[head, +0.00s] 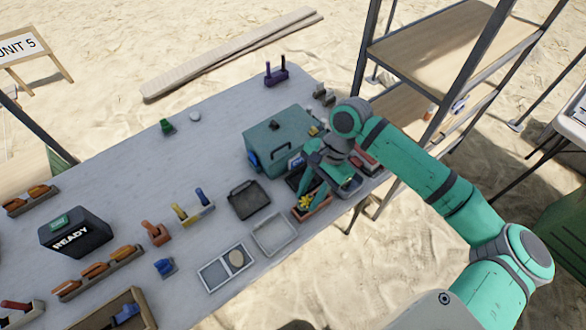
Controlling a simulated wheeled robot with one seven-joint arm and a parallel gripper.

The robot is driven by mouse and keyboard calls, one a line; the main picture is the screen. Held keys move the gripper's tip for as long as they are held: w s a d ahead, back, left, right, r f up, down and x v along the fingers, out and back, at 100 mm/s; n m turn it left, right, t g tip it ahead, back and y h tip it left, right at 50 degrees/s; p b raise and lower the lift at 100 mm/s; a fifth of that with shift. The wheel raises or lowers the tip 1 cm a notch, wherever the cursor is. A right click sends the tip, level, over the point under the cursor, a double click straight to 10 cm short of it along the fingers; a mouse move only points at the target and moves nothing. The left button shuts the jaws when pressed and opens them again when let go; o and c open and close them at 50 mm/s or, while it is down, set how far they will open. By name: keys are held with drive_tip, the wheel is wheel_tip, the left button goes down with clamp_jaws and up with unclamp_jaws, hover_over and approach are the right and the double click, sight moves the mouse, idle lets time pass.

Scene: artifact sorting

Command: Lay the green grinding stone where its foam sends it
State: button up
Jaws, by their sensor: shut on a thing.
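My gripper (318,182) reaches down over small trays at the table's right front edge, beside the teal case. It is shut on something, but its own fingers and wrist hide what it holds. A small yellow thing (305,201) shows at the fingertips, over or in a reddish-brown tray (316,213); I cannot tell whether it is held. I cannot make out the green grinding stone for certain. A small green thing (167,127) stands far off at the back left of the table. No foam can be told apart at this size.
The teal case (277,139) stands close left of my gripper. A dark tray (248,200), a pale empty tray (275,234) and a two-part tray (227,268) lie nearby. A black READY box (76,233) is at left. A shelf rack (450,45) stands behind.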

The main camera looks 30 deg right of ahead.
drive_tip(key=shift+w+d+r, duration=0.1)
drive_tip(key=shift+d+r, duration=0.05)
drive_tip(key=shift+d, duration=0.05)
drive_tip(key=w+d+f, duration=0.2)
drive_tip(key=w+f, duration=0.1)
drive_tip(key=w+d+f, duration=0.2)
drive_tip(key=w, duration=0.2)
drive_tip(key=w+d+f, duration=0.3)
drive_tip(key=w, duration=0.1)
drive_tip(key=shift+f, duration=0.3)
drive_tip(key=shift+w+d+f, duration=0.2)
drive_tip(key=shift+w+f, duration=0.25)
drive_tip(key=shift+f, duration=1.65)
drive_tip(key=shift+f, duration=0.15)
drive_tip(key=o, duration=0.9)
